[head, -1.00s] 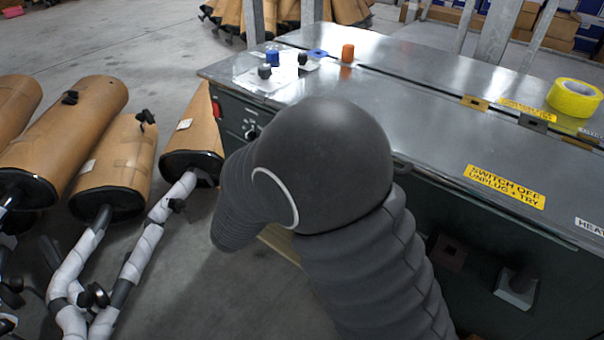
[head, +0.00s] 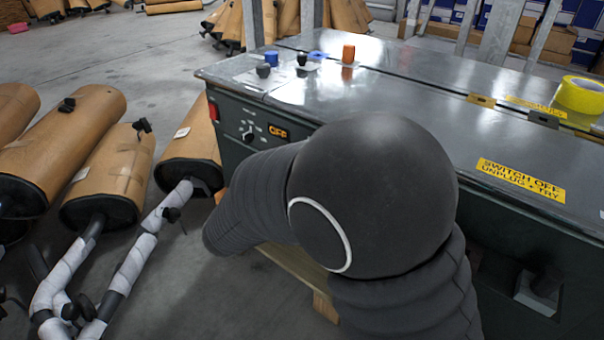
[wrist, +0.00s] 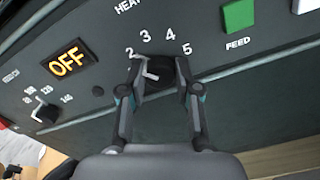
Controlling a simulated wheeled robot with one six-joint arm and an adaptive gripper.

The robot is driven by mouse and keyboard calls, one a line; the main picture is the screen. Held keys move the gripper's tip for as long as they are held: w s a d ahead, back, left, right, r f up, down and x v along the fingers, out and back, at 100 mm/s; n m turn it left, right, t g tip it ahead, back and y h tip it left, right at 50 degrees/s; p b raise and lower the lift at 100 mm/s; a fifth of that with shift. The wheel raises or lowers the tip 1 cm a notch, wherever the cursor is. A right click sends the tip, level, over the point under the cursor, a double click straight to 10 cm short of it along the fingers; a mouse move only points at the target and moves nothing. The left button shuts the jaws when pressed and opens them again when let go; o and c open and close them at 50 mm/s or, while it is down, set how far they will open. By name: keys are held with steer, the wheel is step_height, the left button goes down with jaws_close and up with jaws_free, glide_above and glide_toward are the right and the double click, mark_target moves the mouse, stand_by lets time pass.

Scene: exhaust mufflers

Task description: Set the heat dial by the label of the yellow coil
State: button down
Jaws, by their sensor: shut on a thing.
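The heat dial (wrist: 160,72) is a black knob below a printed arc of 2, 3, 4 and 5 in the wrist view. Part of the word HEAT shows above it. A white pointer lies on the knob's left side, close to the 2; its exact setting is hard to tell. My gripper (wrist: 160,84) is shut on the dial, one finger at each side. The yellow coil (head: 579,95) is a roll on the metal top at the far right of the head view. I cannot read a label on it. My arm hides the gripper in the head view.
A lit OFF display (wrist: 68,60), a smaller knob (wrist: 45,112) and a green FEED button (wrist: 239,15) flank the dial. Wrapped mufflers (head: 107,175) lie on the floor at left. A yellow warning sign (head: 520,180) is on the top's front edge.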

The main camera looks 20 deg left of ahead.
stand_by(0.3)
steer(key=c, duration=0.8)
jaws_free()
steer(key=v, duration=1.2)
